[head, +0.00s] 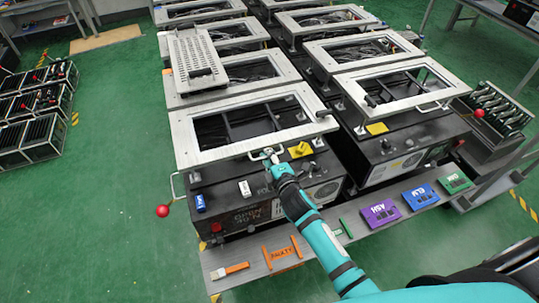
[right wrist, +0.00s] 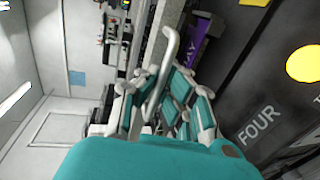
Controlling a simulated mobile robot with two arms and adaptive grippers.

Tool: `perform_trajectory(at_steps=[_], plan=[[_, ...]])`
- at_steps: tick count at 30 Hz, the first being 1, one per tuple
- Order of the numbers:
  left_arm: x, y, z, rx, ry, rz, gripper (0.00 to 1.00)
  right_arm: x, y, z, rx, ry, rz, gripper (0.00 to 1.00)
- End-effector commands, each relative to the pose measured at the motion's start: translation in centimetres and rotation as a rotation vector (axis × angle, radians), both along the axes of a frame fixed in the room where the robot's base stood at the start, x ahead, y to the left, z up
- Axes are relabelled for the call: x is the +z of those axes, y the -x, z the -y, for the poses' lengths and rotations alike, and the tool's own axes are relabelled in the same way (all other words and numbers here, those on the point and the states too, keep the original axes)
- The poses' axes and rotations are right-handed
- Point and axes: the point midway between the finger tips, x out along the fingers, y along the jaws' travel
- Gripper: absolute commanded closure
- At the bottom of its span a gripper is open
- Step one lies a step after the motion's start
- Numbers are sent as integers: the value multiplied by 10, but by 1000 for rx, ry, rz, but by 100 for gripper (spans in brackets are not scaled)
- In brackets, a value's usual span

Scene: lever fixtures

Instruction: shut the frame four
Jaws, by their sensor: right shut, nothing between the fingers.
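A black box fixture at the front left carries a pale grey rectangular frame (head: 220,152) with an open middle. Its front edge appears raised a little above the box top. The word FOUR (right wrist: 259,125) shows on the dark box face in the right wrist view. A thin metal handle (right wrist: 163,72) crosses in front of the wrist camera. My right gripper (head: 270,157) is at the middle of the frame's front edge, by the handle; its fingers (right wrist: 150,128) are shut and empty. Whether they touch the handle is unclear. My left gripper is out of view.
A similar frame fixture (head: 398,95) stands to the right, with more in rows behind. A red ball-ended lever (head: 162,210) sticks out at the front left. A grey shelf (head: 215,262) in front holds coloured blocks, including a purple one (head: 380,213).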

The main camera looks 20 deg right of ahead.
Motion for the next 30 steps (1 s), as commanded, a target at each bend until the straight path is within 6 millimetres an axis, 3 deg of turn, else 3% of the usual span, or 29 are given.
perform_trajectory(at_steps=[6, 9, 16, 25, 30], plan=[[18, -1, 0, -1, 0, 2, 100, 20, -1, 0, 0, 3, 0, 100], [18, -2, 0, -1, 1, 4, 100, 20, -1, 0, -1, 2, -1, 100], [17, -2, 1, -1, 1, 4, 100, 19, -1, 0, -1, 1, 0, 69], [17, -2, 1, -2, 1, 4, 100, 19, 0, 0, -1, 1, -1, 68], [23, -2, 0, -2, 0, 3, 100, 22, 10, 1, -1, 0, -2, 68]])
